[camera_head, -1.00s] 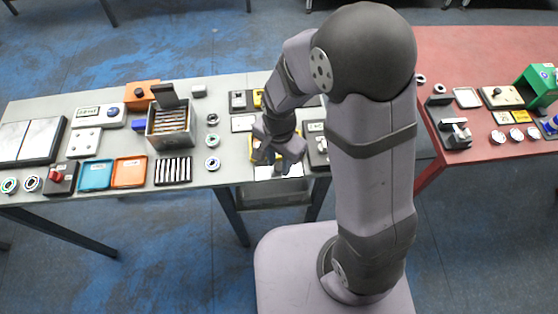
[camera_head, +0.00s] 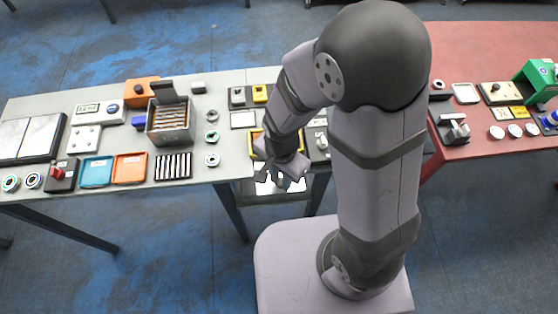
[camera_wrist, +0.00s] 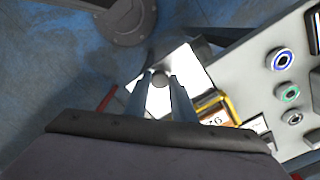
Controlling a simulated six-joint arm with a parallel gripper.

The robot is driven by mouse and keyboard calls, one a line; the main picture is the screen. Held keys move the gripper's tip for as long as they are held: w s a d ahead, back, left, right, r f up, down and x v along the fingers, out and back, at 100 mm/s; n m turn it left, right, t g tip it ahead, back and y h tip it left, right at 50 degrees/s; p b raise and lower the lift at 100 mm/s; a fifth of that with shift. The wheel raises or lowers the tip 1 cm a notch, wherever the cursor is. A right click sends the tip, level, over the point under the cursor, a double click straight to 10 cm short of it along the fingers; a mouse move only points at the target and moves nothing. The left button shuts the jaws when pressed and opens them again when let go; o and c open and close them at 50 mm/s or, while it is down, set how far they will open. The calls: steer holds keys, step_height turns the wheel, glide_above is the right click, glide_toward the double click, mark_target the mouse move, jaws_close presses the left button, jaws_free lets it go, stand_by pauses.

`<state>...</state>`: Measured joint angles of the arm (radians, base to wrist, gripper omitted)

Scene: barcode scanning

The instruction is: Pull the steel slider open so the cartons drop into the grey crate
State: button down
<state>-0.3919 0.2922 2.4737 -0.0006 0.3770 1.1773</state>
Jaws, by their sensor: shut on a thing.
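The steel slider is a bright plate (camera_head: 293,186) that juts past the table's front edge in the head view. In the wrist view the plate (camera_wrist: 190,66) carries a round knob (camera_wrist: 160,80). My gripper (camera_head: 272,181) is over the front edge; in the wrist view its fingertips (camera_wrist: 161,76) are shut on the knob. A yellow frame (camera_head: 256,146) stands on the table behind my wrist. In the wrist view an orange and white carton (camera_wrist: 213,115) with printed digits shows in it; other cartons cannot be made out. The grey crate (camera_head: 262,198) is below the edge, partly hidden by the plate.
A grey table (camera_head: 232,165) holds a black striped card (camera_head: 173,167), several rings (camera_head: 212,160), coloured trays (camera_head: 130,167) and an open metal box (camera_head: 170,135) left of my gripper. A red table (camera_head: 490,60) stands to the right. Bare floor lies in front.

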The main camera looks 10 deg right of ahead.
steer(key=shift+s, duration=1.25)
steer(key=c, duration=1.8)
jaws_free()
steer(key=shift+s, duration=0.15)
steer(key=shift+o, duration=0.2)
steer(key=shift+r, duration=0.15)
step_height(320, 180, up, 7)
